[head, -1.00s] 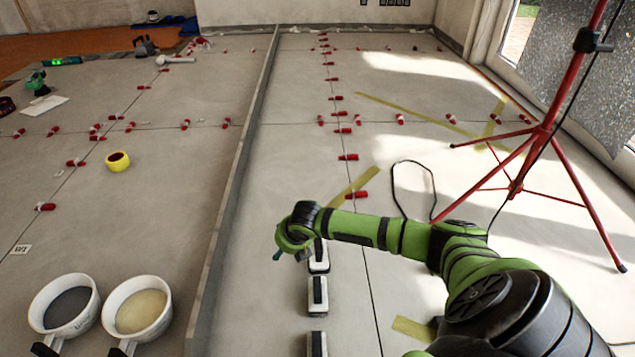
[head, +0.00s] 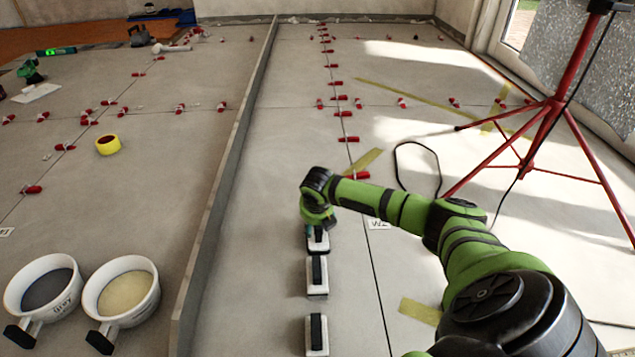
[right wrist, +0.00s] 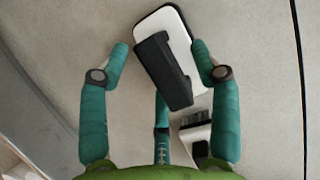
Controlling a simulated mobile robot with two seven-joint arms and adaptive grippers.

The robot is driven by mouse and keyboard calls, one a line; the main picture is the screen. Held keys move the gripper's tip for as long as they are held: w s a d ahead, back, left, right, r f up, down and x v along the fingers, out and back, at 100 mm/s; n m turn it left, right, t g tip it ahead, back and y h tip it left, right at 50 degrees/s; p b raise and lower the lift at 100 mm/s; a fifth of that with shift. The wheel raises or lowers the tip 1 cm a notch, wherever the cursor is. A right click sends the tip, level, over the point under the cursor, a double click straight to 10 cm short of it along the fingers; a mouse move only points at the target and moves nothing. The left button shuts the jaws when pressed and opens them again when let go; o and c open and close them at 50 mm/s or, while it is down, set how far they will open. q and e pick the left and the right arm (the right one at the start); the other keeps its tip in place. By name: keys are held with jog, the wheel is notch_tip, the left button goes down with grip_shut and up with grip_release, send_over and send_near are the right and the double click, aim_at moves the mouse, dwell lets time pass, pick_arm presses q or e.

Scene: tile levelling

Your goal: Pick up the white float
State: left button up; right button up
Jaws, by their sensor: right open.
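A white float with a black handle lies on the floor, at the far end of a row of similar white-and-black tools. In the head view this far tool (head: 320,246) is partly hidden under my right gripper (head: 318,222). In the right wrist view the white float (right wrist: 146,31) lies tilted between the teal fingers of my right gripper (right wrist: 160,50). The fingers are spread to either side of its black handle (right wrist: 166,72), and none is visibly closed on it. The height of the fingers above the float is hard to tell. My left gripper is not in view.
Two similar tools, a middle one (head: 311,289) and a near one (head: 311,346), lie nearer in the row. A low grey divider (head: 215,205) runs to the left. Two bowls (head: 45,262) (head: 122,260) stand beyond it. A red tripod (head: 550,110) stands at right.

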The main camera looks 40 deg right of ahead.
jog(key=shift+f, duration=0.1)
grip_shut()
dwell(0.3)
